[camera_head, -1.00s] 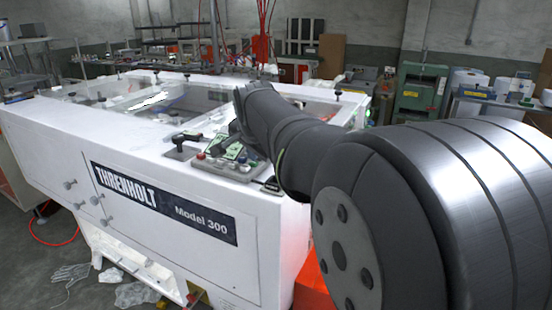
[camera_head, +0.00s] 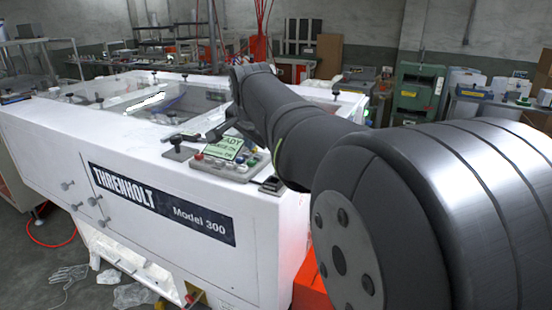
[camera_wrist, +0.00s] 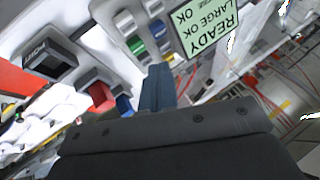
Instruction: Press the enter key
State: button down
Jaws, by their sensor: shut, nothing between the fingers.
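The control panel (camera_head: 229,171) sits on the front corner of the white machine, with a lit green screen (camera_head: 223,147) and a row of small coloured keys. The wrist view shows the screen (camera_wrist: 208,34) reading "READY", a green key (camera_wrist: 137,45), a red key (camera_wrist: 102,97), and white and blue keys. I cannot read any key label, so I cannot tell which is enter. My gripper (camera_head: 214,132) is above the panel in the head view. In the wrist view its shut, empty fingers (camera_wrist: 158,86) point across the panel between keys and screen; contact cannot be told.
A black lever handle (camera_head: 178,147) stands left of the panel. A black switch box (camera_wrist: 48,53) lies beside the keys in the wrist view. The machine's clear cover (camera_head: 190,103) lies behind. An orange box (camera_head: 308,284) is below the machine's right corner.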

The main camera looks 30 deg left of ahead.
aim_at(251, 162)
jog(key=shift+r, duration=1.75)
jog(key=shift+f, duration=0.1)
notch_tip(251, 162, up, 4)
